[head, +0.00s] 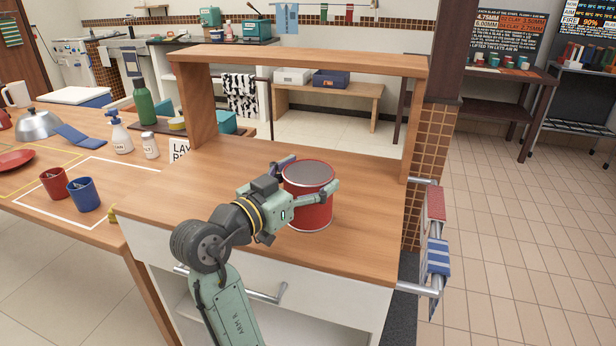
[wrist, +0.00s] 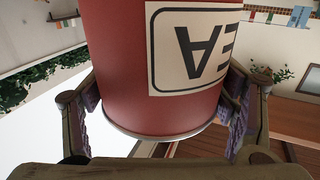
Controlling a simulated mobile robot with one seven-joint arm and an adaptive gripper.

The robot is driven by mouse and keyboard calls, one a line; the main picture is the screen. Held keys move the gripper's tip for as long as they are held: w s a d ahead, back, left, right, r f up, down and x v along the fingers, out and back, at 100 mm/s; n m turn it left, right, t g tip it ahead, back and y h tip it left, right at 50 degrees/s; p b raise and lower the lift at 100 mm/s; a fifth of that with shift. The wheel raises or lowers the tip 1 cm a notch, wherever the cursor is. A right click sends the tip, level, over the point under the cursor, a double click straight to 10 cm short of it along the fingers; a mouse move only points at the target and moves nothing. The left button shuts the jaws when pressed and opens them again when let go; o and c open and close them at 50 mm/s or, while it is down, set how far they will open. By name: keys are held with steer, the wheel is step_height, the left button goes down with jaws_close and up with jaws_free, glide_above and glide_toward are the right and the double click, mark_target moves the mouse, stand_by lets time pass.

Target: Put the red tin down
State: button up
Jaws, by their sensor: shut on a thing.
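In the wrist view the red tin (wrist: 120,70) fills the middle, with a white label and dark letters upside down. The purple finger pads of my gripper (wrist: 162,112) press on both its sides. I cannot tell for certain whether its base touches the counter.
A wooden shelf frame (head: 300,60) stands at the back of the counter. A red cup (head: 54,184) and a blue cup (head: 84,194) stand on the table at left. Towels hang on a rail (head: 436,240) at the right edge. The counter left of the tin is clear.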

steer(key=o, duration=1.5)
steer(key=shift+o, duration=0.2)
